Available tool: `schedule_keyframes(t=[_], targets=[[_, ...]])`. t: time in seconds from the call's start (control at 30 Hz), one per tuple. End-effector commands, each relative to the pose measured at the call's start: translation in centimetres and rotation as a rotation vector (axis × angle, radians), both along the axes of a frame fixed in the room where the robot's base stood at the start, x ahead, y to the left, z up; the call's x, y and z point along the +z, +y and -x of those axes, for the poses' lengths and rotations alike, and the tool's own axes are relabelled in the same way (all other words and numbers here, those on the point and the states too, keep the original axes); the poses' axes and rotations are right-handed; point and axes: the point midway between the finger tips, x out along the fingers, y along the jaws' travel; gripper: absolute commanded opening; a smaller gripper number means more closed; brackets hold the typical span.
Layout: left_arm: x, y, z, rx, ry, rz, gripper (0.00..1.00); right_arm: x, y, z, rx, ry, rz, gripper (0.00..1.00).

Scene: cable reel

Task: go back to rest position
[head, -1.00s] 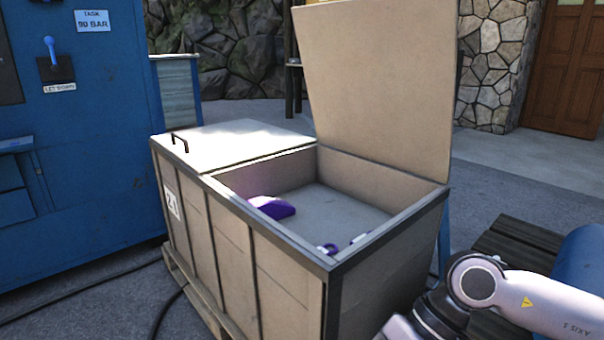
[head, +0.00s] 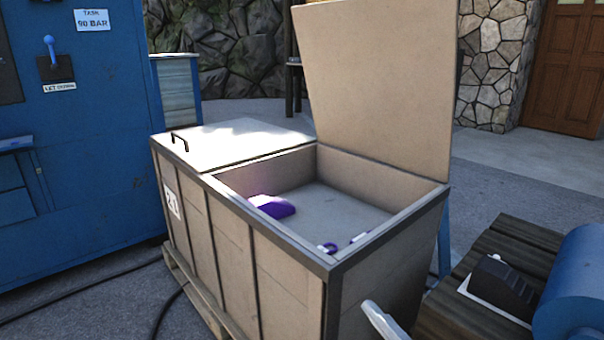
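No gripper shows in the head view now. A pale piece (head: 383,322), which looks like part of my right arm, shows at the bottom edge, in front of the crate's right end. The large beige crate (head: 290,275) with dark edging stands in the middle on a pallet. Its right lid (head: 385,85) stands open and upright, and its left lid (head: 235,143) is shut. Inside the open half lie a purple object (head: 272,206) and smaller purple and white items (head: 328,248) near the front wall, partly hidden by the rim.
A blue cabinet (head: 90,150) with a lever stands at the left. A dark slatted wooden table (head: 515,245) at the right carries a black and white device (head: 502,288) and a blue cylinder (head: 580,285). Cables (head: 85,290) lie on the ground at the lower left.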

Motion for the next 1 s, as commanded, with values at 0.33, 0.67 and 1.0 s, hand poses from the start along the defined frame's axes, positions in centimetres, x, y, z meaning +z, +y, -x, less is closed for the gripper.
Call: schedule_keyframes(t=[0.33,0.67,1.0], targets=[[0.0,0.0,0.0,0.000,0.000,0.000,0.42,-14.1,-5.3,6.5,-0.252,0.981,-0.692,0.98],[4.7,1.7,0.5,0.040,0.036,-0.043,0.42,-9.8,-7.2,7.3,-0.333,1.031,-0.705,0.98],[9.5,4.3,1.6,0.088,0.082,-0.104,0.42,-5.0,-9.7,8.4,-0.421,1.043,-0.669,0.98]])
